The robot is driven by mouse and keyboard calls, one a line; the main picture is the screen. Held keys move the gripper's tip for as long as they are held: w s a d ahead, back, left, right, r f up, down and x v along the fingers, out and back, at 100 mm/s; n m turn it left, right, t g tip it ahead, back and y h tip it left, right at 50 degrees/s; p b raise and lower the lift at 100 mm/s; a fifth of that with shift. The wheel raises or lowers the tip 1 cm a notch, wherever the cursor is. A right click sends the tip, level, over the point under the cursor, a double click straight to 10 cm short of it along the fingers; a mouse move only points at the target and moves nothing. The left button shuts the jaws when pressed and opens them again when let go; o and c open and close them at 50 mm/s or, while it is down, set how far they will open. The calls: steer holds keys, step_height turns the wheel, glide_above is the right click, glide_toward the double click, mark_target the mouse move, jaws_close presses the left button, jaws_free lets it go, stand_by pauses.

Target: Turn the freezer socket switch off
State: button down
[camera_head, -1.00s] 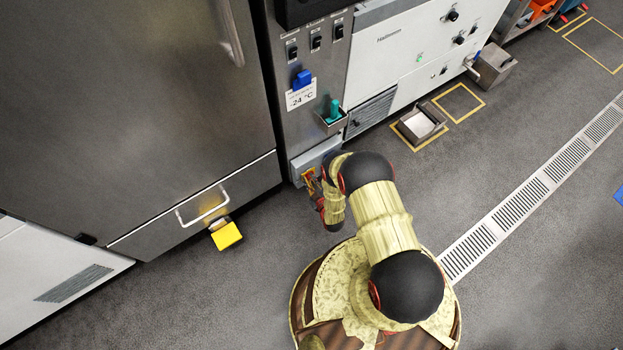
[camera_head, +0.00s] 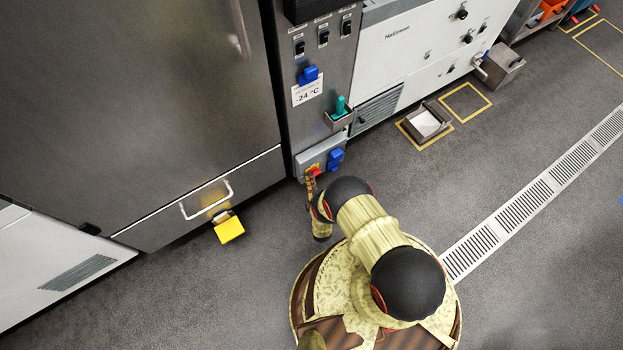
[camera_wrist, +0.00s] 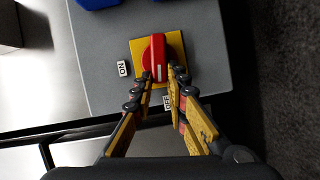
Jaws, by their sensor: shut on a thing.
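The freezer socket switch is a red rotary knob (camera_wrist: 154,56) on a yellow plate (camera_wrist: 175,43), on a grey socket box (camera_head: 303,161) low on the steel panel. In the wrist view, the knob's long axis runs roughly up and down. An ON label (camera_wrist: 122,69) is left of the plate, and an OFF label (camera_wrist: 167,103) is below it, partly covered by a finger. My gripper (camera_wrist: 162,76) is shut on the knob's lower end, with one finger on each side. In the head view, my gripper (camera_head: 312,174) is at the box's front, partly hiding the knob.
A blue plug (camera_head: 335,158) sits on the box right of the knob. Above are a -24 °C sign (camera_head: 308,93) and a small holder with a teal item (camera_head: 340,108). A yellow pedal (camera_head: 229,230) stands out low at left. The floor at right is open.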

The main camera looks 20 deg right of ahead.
steer(key=shift+f+n+t, duration=0.25)
steer(key=shift+n+t, duration=0.05)
steer(key=shift+n, duration=0.5)
steer(key=shift+a, duration=0.1)
steer(key=c, duration=1.8)
jaws_free()
steer(key=shift+c, duration=0.2)
steer(key=shift+o, duration=0.4)
steer(key=r, duration=0.9)
steer(key=shift+w+d+r, duration=0.15)
steer(key=shift+w+d, duration=0.05)
steer(key=shift+w, duration=0.1)
steer(key=shift+s+r, duration=0.15)
steer(key=shift+r, duration=0.25)
